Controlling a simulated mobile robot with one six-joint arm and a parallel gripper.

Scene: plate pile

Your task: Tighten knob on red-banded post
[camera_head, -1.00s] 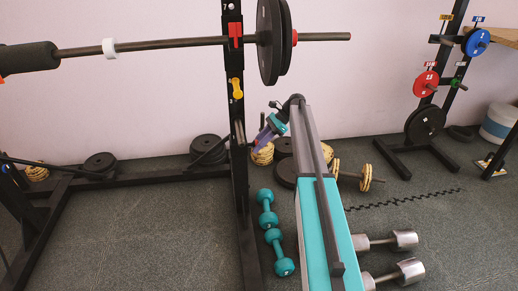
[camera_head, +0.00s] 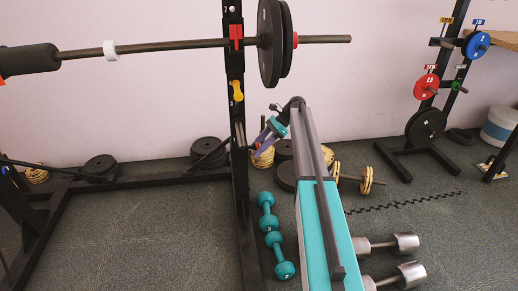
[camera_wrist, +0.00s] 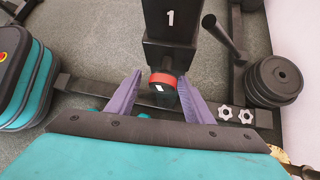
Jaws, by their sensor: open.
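A black rack post (camera_wrist: 172,20) bearing a white "1" stands at the top middle of the wrist view. A black round knob (camera_wrist: 164,98) with a red band (camera_wrist: 163,79) and a small white mark juts from its lower part toward my camera. My gripper (camera_wrist: 159,80) is open, its two purple fingers on either side of the knob, with a gap visible on each side. In the head view my gripper (camera_head: 262,140) is small, just right of the black upright (camera_head: 237,130), and the knob cannot be made out there.
A loaded barbell (camera_head: 180,45) crosses the rack above. Teal dumbbells (camera_head: 267,222) and chrome dumbbells (camera_head: 405,242) lie on the floor beside my arm. Black plates (camera_wrist: 275,80) are stacked at right in the wrist view, near two white star-shaped pieces (camera_wrist: 236,115). A plate tree (camera_head: 425,125) stands at right.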

